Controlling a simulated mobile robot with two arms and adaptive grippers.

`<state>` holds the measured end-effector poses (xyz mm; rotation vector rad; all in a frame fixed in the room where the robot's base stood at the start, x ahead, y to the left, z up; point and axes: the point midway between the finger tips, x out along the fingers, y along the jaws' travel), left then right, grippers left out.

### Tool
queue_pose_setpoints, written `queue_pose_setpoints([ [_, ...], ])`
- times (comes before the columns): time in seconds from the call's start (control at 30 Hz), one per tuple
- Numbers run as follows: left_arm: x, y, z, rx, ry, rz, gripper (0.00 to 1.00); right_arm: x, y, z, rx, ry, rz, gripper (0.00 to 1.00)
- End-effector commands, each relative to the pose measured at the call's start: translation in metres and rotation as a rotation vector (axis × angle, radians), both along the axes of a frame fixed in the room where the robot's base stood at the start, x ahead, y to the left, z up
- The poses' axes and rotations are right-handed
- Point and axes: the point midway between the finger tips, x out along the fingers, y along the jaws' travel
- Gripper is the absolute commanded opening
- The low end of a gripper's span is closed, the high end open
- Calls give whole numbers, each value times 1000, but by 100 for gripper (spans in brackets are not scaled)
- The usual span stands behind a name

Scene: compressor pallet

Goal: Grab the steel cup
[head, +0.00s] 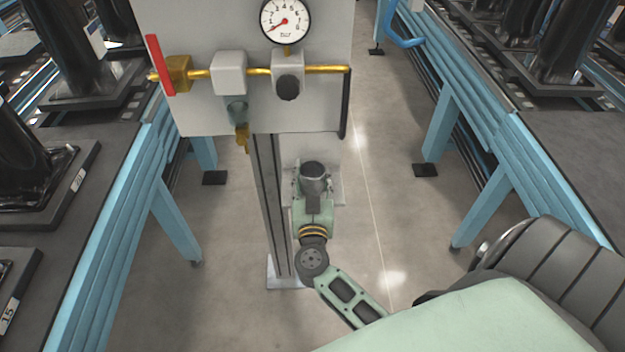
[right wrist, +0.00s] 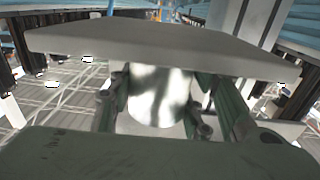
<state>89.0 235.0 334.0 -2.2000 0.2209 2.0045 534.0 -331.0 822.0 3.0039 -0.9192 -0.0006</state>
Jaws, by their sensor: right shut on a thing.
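The steel cup (head: 314,170) shows in the head view as a small grey cylinder with a dark round mouth, beside the post below the panel. My right gripper (head: 313,187) reaches it from the near side and is shut on it. In the right wrist view the cup (right wrist: 160,97) is a bright, shiny wall between the two green fingers. A pale slab hides part of it there. I cannot tell whether the cup touches the small pale plate (head: 333,190) seen around it in the head view. My left gripper is out of view.
A grey panel (head: 200,115) with a pressure gauge (head: 285,20), brass pipe and valves stands on a metal post (head: 268,205) close to my right arm. Blue-framed conveyors (head: 130,200) run along both sides.

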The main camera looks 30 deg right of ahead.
Motion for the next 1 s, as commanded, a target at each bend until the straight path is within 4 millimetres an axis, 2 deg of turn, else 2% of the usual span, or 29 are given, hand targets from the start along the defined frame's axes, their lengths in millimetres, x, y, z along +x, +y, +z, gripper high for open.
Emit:
queue_pose_setpoints([
  [0.03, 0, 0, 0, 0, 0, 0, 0, 0, 0, 0, 0, 0, 0, 32],
  [0.2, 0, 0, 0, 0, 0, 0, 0, 0, 0, 0, 0, 0, 0, 18],
  [0.57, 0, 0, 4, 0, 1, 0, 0, 0, 0, 8, 2, -3, 0, 18],
  [0.67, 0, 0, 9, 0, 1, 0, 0, 0, 0, 19, 3, -3, -1, 18],
  [0.8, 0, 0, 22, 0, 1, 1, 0, 0, 0, 47, 4, -5, -1, 18],
  [0.87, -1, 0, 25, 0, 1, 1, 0, -12, -8, 51, 0, 2, -2, 18],
  [1.0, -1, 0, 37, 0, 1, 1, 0, -40, -25, 71, -1, 2, -1, 18],
])
